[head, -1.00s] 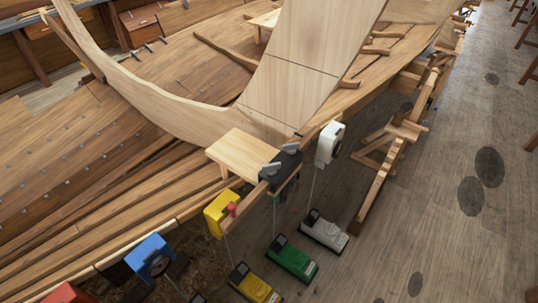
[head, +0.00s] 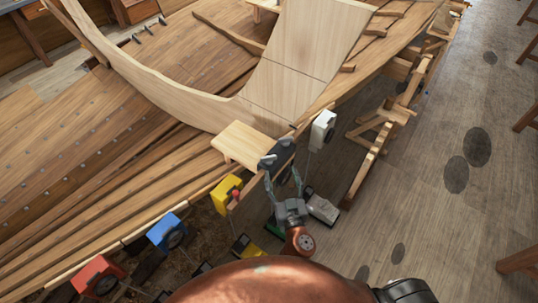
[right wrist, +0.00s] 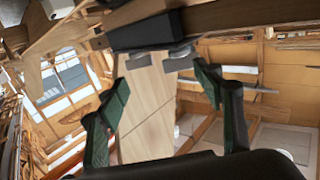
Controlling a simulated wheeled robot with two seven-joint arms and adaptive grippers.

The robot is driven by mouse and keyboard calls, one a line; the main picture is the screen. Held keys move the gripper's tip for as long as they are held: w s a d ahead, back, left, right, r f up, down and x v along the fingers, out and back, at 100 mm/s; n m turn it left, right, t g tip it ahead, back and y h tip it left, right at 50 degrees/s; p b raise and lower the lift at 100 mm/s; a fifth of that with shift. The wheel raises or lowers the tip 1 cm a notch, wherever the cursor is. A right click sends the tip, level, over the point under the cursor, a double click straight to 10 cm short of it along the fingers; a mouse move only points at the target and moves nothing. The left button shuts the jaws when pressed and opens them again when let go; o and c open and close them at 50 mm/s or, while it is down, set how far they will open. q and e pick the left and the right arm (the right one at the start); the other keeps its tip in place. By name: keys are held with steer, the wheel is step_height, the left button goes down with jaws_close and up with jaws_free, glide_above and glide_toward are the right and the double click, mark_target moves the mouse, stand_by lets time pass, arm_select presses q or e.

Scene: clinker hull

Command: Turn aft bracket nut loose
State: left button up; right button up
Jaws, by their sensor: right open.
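A black bracket (head: 285,153) clamps the hull's edge beside a pale wooden board. It carries two grey wing nuts, one at the near left (head: 268,161) and one at the far right (head: 284,145); I cannot tell which is aft. In the right wrist view the bracket (right wrist: 147,30) is at the top, with the left nut (right wrist: 138,61) and right nut (right wrist: 181,57) below it. My right gripper (head: 282,179) is open just below the bracket. In the wrist view its fingers (right wrist: 163,82) are spread and empty, apart from the nuts. My left gripper is out of view.
Yellow (head: 226,193), blue (head: 165,231), red (head: 98,277) and white (head: 323,130) boxes hang along the hull edge. Wooden trestles (head: 378,150) stand at right. The floor (head: 440,220) further right is mostly clear.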

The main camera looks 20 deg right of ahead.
mark_target(269, 159)
steer(key=shift+n+t+y, duration=0.3)
steer(key=shift+n+y, duration=0.1)
steer(key=shift+y, duration=0.2)
steer(key=w, duration=0.2)
steer(key=w+a+p, duration=0.1)
steer(key=w, duration=0.1)
steer(key=w+a+r+p, duration=0.1)
steer(key=w, duration=0.2)
steer(key=shift+a, duration=0.25)
steer(key=shift+w+f+p, duration=0.15)
steer(key=shift+w+p, duration=0.2)
steer(key=shift+w, duration=0.3)
steer(key=shift+c, duration=0.4)
steer(key=c, duration=1.1)
